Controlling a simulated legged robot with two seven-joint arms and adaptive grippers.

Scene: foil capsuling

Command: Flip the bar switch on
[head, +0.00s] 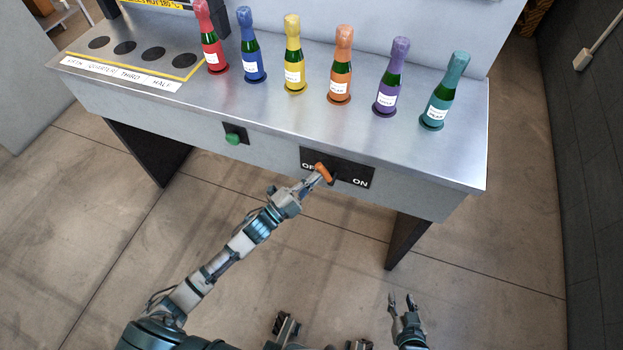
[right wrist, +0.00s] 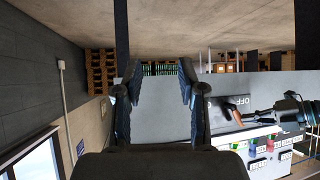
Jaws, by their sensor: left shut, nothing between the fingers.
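The bar switch has a black plate (head: 352,178) on the front face of the workbench, marked OFF at its left and ON at its right. Its orange handle (head: 323,171) sits toward the OFF side and partly covers that word. My left gripper (head: 318,178) is shut with nothing between its fingers, right at the handle; whether it touches cannot be told. My right gripper (head: 402,299) is open and empty, low at the right, well away from the switch. Its spread fingers also show in the right wrist view (right wrist: 157,85), where the OFF plate (right wrist: 243,101) appears at the right.
A green button (head: 233,139) is left of the switch. Several foil-topped bottles, from red (head: 210,40) to teal (head: 444,92), stand on the metal bench top (head: 300,118). A bench leg (head: 405,240) is below right of the switch. The floor in front is clear.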

